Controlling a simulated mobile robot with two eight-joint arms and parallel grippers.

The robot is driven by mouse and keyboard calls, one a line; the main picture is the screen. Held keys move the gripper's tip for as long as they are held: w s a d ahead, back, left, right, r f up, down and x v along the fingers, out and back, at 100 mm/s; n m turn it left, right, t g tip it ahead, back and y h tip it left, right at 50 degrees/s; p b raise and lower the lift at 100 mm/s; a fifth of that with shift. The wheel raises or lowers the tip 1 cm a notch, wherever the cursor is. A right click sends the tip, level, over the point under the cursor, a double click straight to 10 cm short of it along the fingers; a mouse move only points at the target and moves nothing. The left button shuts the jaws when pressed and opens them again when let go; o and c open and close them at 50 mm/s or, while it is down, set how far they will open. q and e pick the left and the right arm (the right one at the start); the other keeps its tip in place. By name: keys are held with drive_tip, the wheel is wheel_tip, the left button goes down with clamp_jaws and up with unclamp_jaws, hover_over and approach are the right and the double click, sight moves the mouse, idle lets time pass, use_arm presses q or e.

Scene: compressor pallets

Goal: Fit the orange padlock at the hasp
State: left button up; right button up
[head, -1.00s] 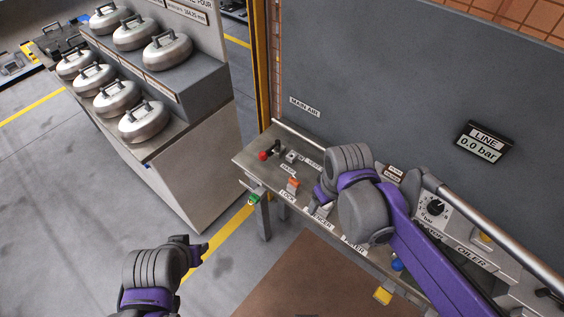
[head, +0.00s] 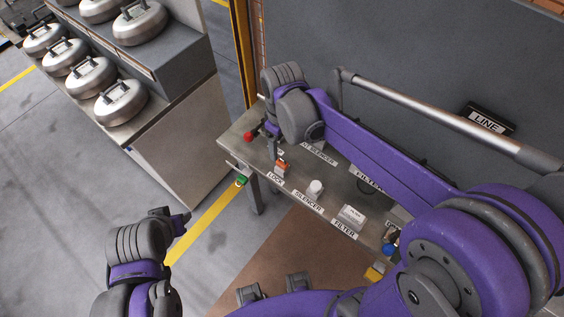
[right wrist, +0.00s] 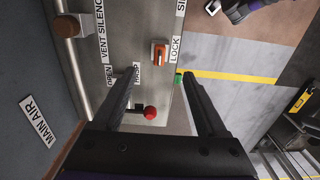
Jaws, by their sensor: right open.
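The orange padlock (head: 281,167) stands on the metal bench beside the LOCK label. It also shows in the right wrist view (right wrist: 159,53), ahead of the fingertips and apart from them. My right gripper (head: 272,148) is over the bench's left end, close behind the padlock. In the right wrist view its two fingers (right wrist: 158,80) are spread, with nothing between them. The hasp is not clear: my right gripper covers that part of the bench in the head view, and a left finger partly covers it in the wrist view. My left gripper (head: 180,222) is off the bench, over the floor; its jaw gap is unclear.
A red knob (head: 248,136) and a green part (head: 240,181) are at the bench's left end. A white silencer (head: 315,188) and a filter (head: 351,214) sit right of the padlock. A grey panel with a pipe (head: 440,115) rises behind. Steel domed units (head: 120,101) stand left.

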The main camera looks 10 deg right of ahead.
sight(282, 159)
wheel_tip(282, 159, down, 9)
drive_tip(key=b, duration=0.5)
use_arm(q)
wheel_tip(282, 159, down, 7)
drive_tip(key=s, duration=0.2)
idle(0.5)
use_arm(e)
clamp_jaws()
idle(0.8)
use_arm(q)
drive_tip(key=shift+r, duration=0.1)
use_arm(e)
drive_tip(key=shift+r, duration=0.15)
idle(0.4)
drive_tip(key=shift+r+p, duration=1.65)
drive_tip(key=shift+r, duration=1.3)
use_arm(q)
drive_tip(key=r, duration=0.2)
drive_tip(key=w+r, duration=0.1)
drive_tip(key=r, duration=0.1)
drive_tip(key=shift+w+r, duration=0.1)
drive_tip(key=shift+r, duration=0.1)
